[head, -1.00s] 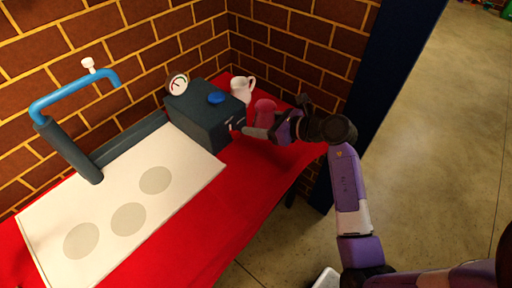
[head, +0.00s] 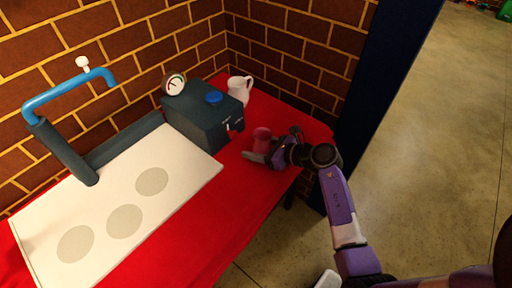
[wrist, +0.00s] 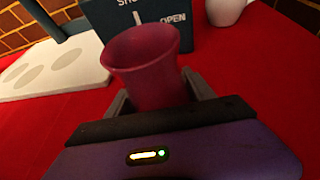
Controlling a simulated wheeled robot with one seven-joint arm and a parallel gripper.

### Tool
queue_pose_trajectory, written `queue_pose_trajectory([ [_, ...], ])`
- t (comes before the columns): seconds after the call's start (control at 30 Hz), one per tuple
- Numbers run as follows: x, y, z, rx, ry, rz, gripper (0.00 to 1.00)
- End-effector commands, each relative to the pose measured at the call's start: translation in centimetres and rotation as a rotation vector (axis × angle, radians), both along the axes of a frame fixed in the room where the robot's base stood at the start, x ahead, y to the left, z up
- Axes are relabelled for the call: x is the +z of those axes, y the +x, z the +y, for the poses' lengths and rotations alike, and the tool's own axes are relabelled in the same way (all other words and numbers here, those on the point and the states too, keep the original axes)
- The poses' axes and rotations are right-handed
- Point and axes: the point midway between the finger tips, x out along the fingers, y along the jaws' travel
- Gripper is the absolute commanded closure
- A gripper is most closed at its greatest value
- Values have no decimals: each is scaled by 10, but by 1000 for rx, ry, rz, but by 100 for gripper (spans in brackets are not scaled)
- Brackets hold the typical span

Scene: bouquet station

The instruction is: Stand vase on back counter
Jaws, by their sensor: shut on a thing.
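A pink-red vase (head: 262,138) with a flared open mouth is upright over the red-covered counter (head: 271,110). It shows large in the wrist view (wrist: 146,66). My gripper (head: 262,157) is shut on the vase, with one finger on each side of it in the wrist view (wrist: 160,92). The vase's base is hidden by my gripper, so I cannot tell whether it touches the red cloth.
A dark box (head: 203,118) with a blue knob, a gauge (head: 175,84) and a lever stands left of the vase. A white pitcher (head: 240,90) stands behind. A white board (head: 120,205) with grey circles and a blue pipe (head: 70,92) are at left. Brick walls bound the back.

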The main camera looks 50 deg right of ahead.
Motion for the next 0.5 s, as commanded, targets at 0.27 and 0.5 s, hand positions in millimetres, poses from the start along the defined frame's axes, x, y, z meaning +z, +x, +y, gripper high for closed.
queue_pose_trajectory([
  [0.27, -3, 0, 0, 0, 0, 0, 34],
  [0.5, -2, 0, 0, 0, 0, 0, 16],
])
